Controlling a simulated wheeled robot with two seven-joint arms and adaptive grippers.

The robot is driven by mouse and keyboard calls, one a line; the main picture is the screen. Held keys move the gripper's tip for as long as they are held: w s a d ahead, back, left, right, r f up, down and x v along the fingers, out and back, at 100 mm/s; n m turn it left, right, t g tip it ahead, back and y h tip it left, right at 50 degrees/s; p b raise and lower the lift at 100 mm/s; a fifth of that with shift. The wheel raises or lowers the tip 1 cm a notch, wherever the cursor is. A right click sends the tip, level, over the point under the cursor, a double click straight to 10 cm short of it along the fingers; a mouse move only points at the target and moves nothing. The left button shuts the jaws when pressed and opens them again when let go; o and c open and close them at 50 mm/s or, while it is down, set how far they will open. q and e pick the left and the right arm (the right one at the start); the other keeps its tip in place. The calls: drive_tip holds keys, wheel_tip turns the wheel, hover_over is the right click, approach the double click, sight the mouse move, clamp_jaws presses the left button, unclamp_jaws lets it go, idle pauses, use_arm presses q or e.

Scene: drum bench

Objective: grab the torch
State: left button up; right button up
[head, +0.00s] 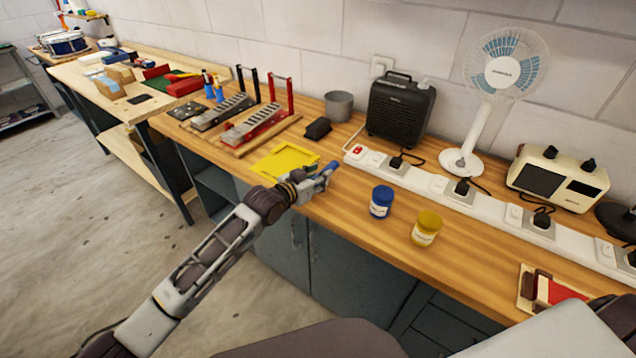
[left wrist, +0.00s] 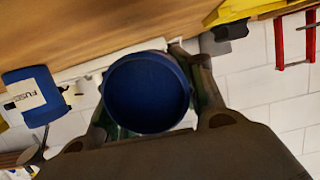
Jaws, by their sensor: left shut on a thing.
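The torch is a blue cylinder (head: 326,173) in the head view, held at the end of my left arm above the bench's front part. My left gripper (head: 316,182) is shut on it. In the left wrist view the torch (left wrist: 147,92) shows as a round dark blue end between the two fingers (left wrist: 150,112), one on each side. The rest of its body is hidden behind that end. My right gripper is not in view.
A blue jar (head: 381,203) and a yellow jar (head: 426,229) stand to the right. A yellow tray (head: 285,161) lies just behind left of the gripper. A white power strip (head: 440,183) with plugs runs behind. A black heater (head: 399,108) and fan (head: 502,75) stand farther back.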

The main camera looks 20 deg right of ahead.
sight(318, 175)
use_arm(q)
wheel_tip(318, 175, up, 7)
idle(0.3)
